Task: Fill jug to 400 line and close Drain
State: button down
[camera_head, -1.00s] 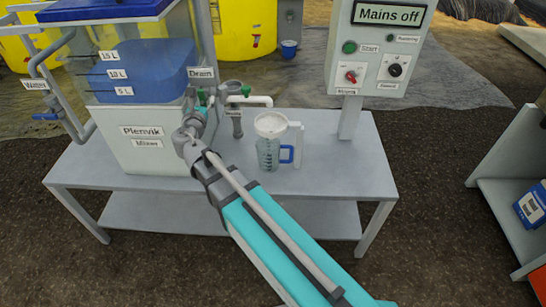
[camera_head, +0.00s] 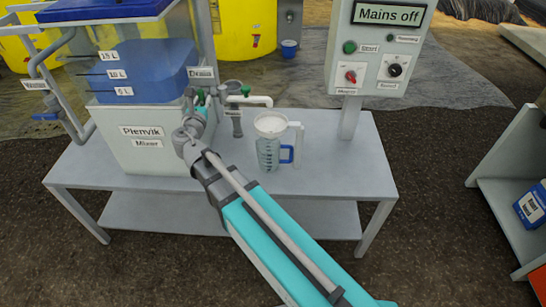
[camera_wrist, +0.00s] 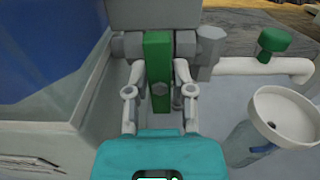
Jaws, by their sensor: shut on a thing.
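The measuring jug (camera_head: 268,152) stands upright on the bench, right of my arm. Its clear body has dark graduation marks and a blue handle on the right. The fill level and the 400 line are too small to read. Its wide white rim (camera_wrist: 290,112) shows at the right of the wrist view. My gripper (camera_wrist: 160,90) is shut on a green lever (camera_wrist: 158,62), one finger on each side. The lever stands upright in the wrist view, at the mixer's outlet below the Drain label (camera_head: 202,73). In the head view my arm partly covers it.
The mixer tank (camera_head: 143,70) holds blue liquid, with litre marks on its wall. A white pipe (camera_head: 262,101) with a green knob (camera_head: 246,90) lies behind the jug. A control box (camera_head: 375,50) reading "Mains off" stands at the right. The bench's right end is clear.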

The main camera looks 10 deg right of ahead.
jog(key=n, duration=0.5)
jog(key=shift+n, duration=3.1)
jog(key=shift+m, duration=0.3)
dwell(1.0)
jog(key=m, duration=0.5)
jog(key=shift+m, duration=0.4)
dwell(1.0)
jog(key=shift+m, duration=3)
jog(key=shift+c, duration=2.2)
grip_release()
